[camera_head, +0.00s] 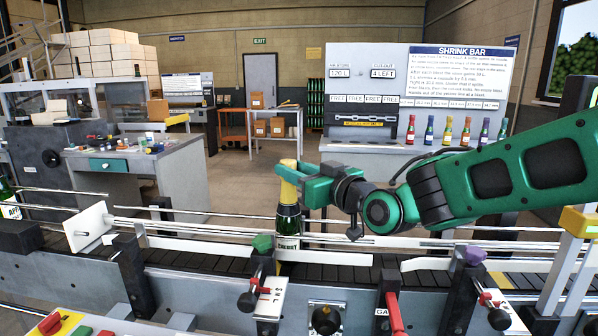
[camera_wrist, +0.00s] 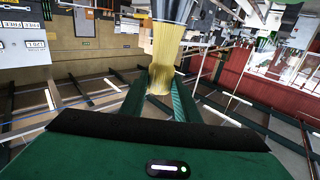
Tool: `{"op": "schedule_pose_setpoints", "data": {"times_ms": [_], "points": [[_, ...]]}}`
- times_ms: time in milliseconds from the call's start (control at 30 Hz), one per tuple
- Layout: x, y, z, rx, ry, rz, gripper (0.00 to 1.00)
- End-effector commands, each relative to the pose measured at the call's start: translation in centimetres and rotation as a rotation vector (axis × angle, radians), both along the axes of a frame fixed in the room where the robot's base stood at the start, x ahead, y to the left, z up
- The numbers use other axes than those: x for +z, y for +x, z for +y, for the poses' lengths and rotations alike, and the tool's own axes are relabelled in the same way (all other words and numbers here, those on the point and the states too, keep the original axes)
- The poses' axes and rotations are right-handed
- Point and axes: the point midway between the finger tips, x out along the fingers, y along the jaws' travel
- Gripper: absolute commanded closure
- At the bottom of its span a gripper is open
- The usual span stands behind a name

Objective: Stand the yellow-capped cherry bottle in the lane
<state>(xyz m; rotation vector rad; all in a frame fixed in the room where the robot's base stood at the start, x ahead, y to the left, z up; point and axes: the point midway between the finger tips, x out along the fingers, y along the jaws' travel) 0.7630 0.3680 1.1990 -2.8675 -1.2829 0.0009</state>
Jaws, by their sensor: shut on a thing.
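The yellow-capped cherry bottle (camera_head: 288,222) stands upright over the conveyor lane (camera_head: 345,271). It has a yellow cap and neck, a dark green body and a white label that seems to read "CHERRY". Its base is hidden behind the near rail and fittings, so I cannot tell whether it touches the belt. My gripper (camera_head: 292,178) comes from the right and is shut on its yellow neck. In the wrist view the yellow neck (camera_wrist: 166,48) lies between the two green fingers of my gripper (camera_wrist: 172,90).
Thin guide rails (camera_head: 180,228) run along the lane. A green knob (camera_head: 262,243), a purple knob (camera_head: 474,256) and a red handle (camera_head: 394,312) stand at its near side. Several coloured bottles (camera_head: 447,131) stand on the shrink bar's back counter. Another bottle (camera_head: 8,200) shows at the far left.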

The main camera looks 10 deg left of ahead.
Motion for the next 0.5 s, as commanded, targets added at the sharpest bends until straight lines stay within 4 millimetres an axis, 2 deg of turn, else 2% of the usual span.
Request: {"op": "schedule_pose_setpoints", "data": {"times_ms": [33, 67, 133, 167, 500], "points": [[0.13, 0.18, -0.14, -0.004, 0.002, -0.006, 1.00], [0.12, 0.18, -0.15, -0.004, 0.002, -0.006, 0.69], [0.12, 0.16, -0.13, -0.004, 0.002, -0.006, 0.52], [0.10, 0.14, -0.11, -0.003, 0.001, -0.005, 0.49], [-0.21, -0.15, -0.28, -0.001, -0.001, 0.001, 0.49]]}}
